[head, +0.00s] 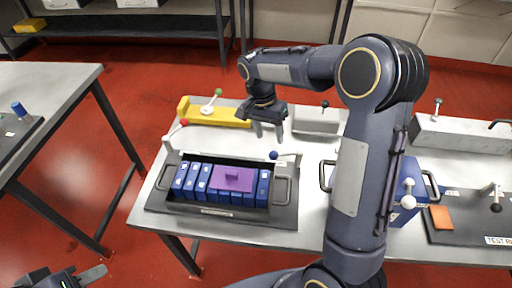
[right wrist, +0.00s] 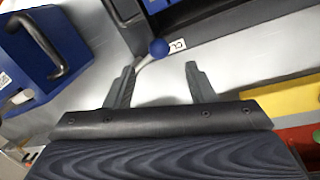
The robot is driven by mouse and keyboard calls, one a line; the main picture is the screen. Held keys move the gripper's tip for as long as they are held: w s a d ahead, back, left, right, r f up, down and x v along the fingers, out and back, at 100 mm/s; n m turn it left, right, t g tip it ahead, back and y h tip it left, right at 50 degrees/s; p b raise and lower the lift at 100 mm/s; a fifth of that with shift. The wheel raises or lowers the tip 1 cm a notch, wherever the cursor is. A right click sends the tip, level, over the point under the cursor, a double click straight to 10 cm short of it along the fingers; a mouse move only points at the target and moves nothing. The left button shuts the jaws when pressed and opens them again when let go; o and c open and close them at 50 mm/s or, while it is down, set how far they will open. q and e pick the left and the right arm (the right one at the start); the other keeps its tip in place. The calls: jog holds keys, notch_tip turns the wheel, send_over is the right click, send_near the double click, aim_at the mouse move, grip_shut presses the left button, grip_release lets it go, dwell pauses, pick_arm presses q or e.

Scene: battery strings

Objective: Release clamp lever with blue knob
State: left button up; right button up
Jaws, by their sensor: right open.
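A clamp lever with a blue knob (head: 273,155) sits at the back right edge of a dark tray (head: 225,217) holding several blue battery blocks (head: 190,180). In the right wrist view the blue knob (right wrist: 159,48) lies just beyond the fingertips, centred between them. My right gripper (head: 268,137) is open and empty, fingers pointing down behind the knob; it also shows in the right wrist view (right wrist: 159,68). I cannot tell whether it touches the lever. My left gripper (head: 85,275) is partly in view at the bottom left, away from the table; its opening is unclear.
A purple block (head: 232,179) lies on the batteries. A red-knobbed lever (head: 183,122) is at the tray's back left. A yellow fixture (head: 188,111) with a green knob (head: 218,92) stands behind. A blue box (head: 405,200) with handles is to the right.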

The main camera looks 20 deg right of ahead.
aim_at(273, 152)
jog(key=f, duration=0.2)
jog(key=s+f, duration=0.1)
jog(key=f, duration=0.2)
jog(key=d+f, duration=0.1)
jog(key=f, duration=0.1)
jog(key=shift+s+f, duration=0.15)
jog(key=shift+f, duration=0.05)
grip_shut()
